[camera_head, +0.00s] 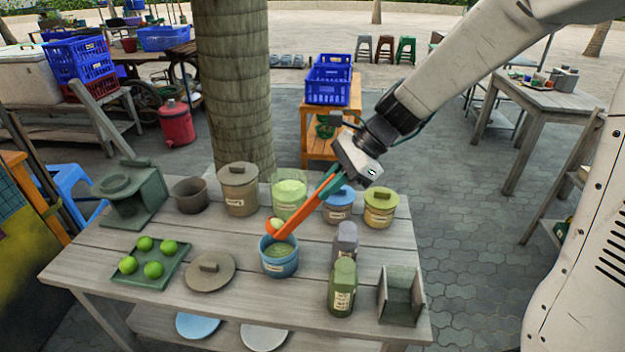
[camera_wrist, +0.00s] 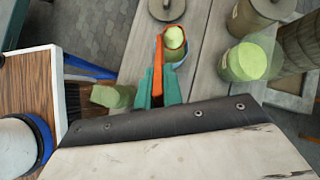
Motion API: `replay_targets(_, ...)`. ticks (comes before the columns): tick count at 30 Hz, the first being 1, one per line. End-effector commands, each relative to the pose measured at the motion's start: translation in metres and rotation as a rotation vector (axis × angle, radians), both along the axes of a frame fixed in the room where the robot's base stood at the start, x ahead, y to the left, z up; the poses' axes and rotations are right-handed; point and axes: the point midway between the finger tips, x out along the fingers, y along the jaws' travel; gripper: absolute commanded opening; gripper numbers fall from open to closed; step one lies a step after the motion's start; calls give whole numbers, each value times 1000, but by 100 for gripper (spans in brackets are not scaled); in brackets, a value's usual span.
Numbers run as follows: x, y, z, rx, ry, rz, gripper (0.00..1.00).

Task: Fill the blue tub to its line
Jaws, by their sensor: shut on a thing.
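The blue tub (camera_head: 281,268) stands upright near the middle of the wooden table, with green contents inside and a pale label in front. I cannot make out its fill line. My gripper (camera_head: 328,187) has teal fingers, shut on the handle of an orange scoop (camera_head: 300,216). The scoop slants down left, and its bowl, holding something pale green, is over the tub's back-left rim. I cannot tell whether they touch. In the wrist view the scoop (camera_wrist: 158,62) partly covers the tub. A clear jar (camera_head: 290,208) with pale green contents stands behind the tub.
Lidded jars (camera_head: 379,208) stand behind right; a green bottle (camera_head: 342,288) and a grey bottle (camera_head: 346,243) stand right. A loose lid (camera_head: 209,274) and a tray (camera_head: 172,275) of green fruit lie left. A lidded canister (camera_head: 237,190) stands behind. An open holder (camera_head: 400,296) is at front right.

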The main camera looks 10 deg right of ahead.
Motion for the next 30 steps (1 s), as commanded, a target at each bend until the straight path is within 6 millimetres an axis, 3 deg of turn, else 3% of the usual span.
replay_targets(8,6,-32,-26,231,45,-6,0)
replay_targets(18,9,-49,-59,456,83,0,0)
replay_targets(30,9,-53,-65,509,90,3,0)
